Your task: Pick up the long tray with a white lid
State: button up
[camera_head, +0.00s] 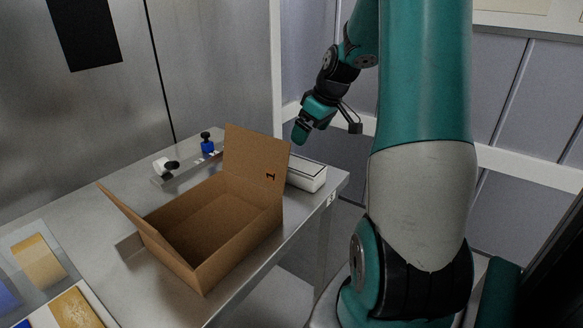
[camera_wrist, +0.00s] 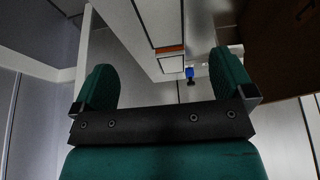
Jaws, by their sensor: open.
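The long tray with a white lid (camera_head: 307,177) lies on the metal table behind the cardboard box, near the table's right corner. The box flap hides its left part. My gripper (camera_head: 301,131) is above and beyond the tray, apart from it. In the wrist view my gripper (camera_wrist: 163,82) is open, its two green fingers wide apart with nothing between them. A long pale shape with a dark outline (camera_wrist: 148,22) shows beyond the fingers there, probably the tray.
An open cardboard box (camera_head: 215,225) marked 1 stands mid-table, flaps raised. A blue object with a black top (camera_head: 207,145) and a white roll (camera_head: 163,167) are at the back left. Flat packs (camera_head: 38,262) lie at lower left. A wall stands behind.

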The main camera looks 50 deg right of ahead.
aim_at(295, 162)
jog(key=x, duration=0.8)
jog(key=shift+w+a+f, duration=0.25)
jog(key=shift+a, duration=0.05)
jog(key=shift+s+d+p+x, duration=0.15)
jog(key=shift+p+x, duration=0.2)
jog(key=shift+x, duration=1.1)
jog(key=shift+s+d+p+x, duration=0.1)
jog(key=shift+p+x, duration=0.2)
jog(key=shift+x, duration=1.2)
jog(key=c, duration=1)
